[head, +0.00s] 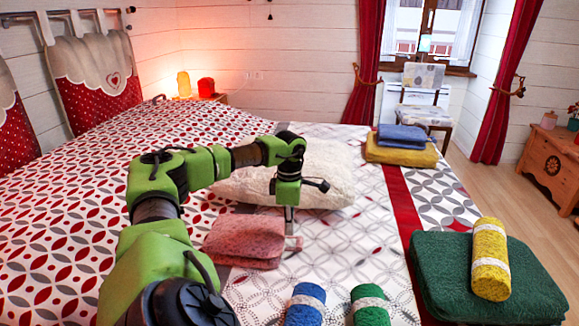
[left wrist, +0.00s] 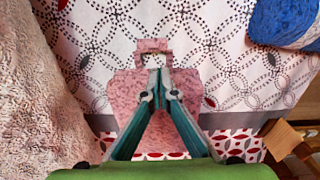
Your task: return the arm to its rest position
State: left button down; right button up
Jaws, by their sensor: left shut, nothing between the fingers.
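My left arm reaches in from the lower left in the head view, over the bed. My left gripper (head: 290,222) points down just right of a folded pink towel (head: 243,240). In the left wrist view the gripper (left wrist: 157,82) has its fingertips together with nothing between them, above the pink towel (left wrist: 125,100). A pink edge shows just beyond the tips; I cannot tell whether they touch it. My right gripper is not in view.
A cream pillow (head: 325,175) lies behind the gripper on the bed. Rolled blue (head: 305,305) and green (head: 370,305) towels lie in front. A yellow roll (head: 490,260) rests on a green folded towel (head: 450,295) at right. Blue (head: 402,133) and yellow (head: 385,152) folded towels are stacked behind.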

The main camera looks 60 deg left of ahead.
pick_arm(q)
notch_tip(320, 180, up, 5)
jog(key=shift+f, duration=0.1)
